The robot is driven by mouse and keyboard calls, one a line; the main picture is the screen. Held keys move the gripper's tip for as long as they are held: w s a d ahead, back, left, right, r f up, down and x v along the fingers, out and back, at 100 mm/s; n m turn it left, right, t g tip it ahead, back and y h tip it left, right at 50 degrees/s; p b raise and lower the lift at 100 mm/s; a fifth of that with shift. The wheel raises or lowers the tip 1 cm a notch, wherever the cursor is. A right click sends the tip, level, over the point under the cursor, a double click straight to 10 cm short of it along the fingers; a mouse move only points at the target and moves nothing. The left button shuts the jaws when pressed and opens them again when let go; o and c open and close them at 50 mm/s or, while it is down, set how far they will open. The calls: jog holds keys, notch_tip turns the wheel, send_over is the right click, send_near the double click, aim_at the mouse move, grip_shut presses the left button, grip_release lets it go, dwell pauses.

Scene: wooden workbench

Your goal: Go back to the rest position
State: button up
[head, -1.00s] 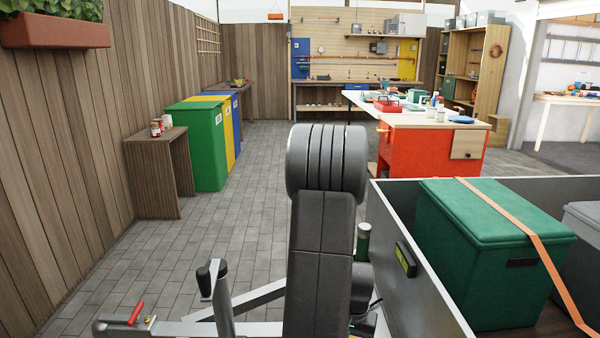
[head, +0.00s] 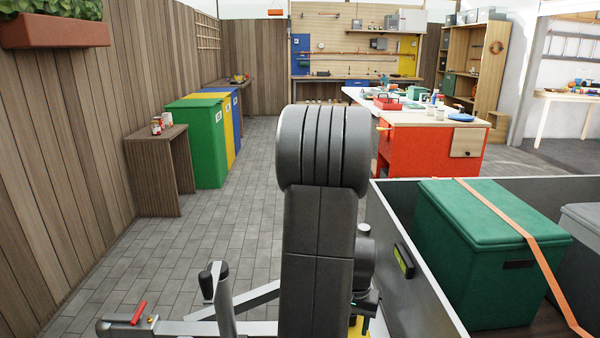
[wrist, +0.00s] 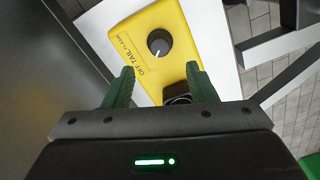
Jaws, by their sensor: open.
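My gripper (wrist: 160,88) shows in the wrist view with two green fingers spread apart and nothing between them. Beyond the fingertips is a yellow control box (wrist: 150,45) with a dark round knob and printed lettering that includes "OFF" and "TAIL". A dark part on the box shows near the right finger. In the head view my raised arm fills the middle and hides most of the gripper. A bit of yellow (head: 360,326) shows low beside the arm.
A walled cargo bed with a strapped green box (head: 485,255) is close on the right. A red workbench (head: 430,150) stands ahead. Green, yellow and blue bins (head: 208,150) and a small wooden table (head: 158,150) line the left wall. Paved floor between them is clear.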

notch_tip(320, 180, down, 9)
jog(key=shift+r+b, duration=0.1)
jog(key=shift+b, duration=1.15)
jog(key=shift+r+m, duration=0.3)
jog(key=shift+m, duration=0.5)
jog(key=m+b, duration=0.2)
jog(key=m, duration=0.4)
notch_tip(320, 180, up, 13)
jog(key=p, duration=0.4)
jog(key=shift+m+p, duration=0.3)
jog(key=shift+p, duration=0.1)
jog(key=shift+s+a+r, duration=0.1)
jog(key=shift+s, duration=0.05)
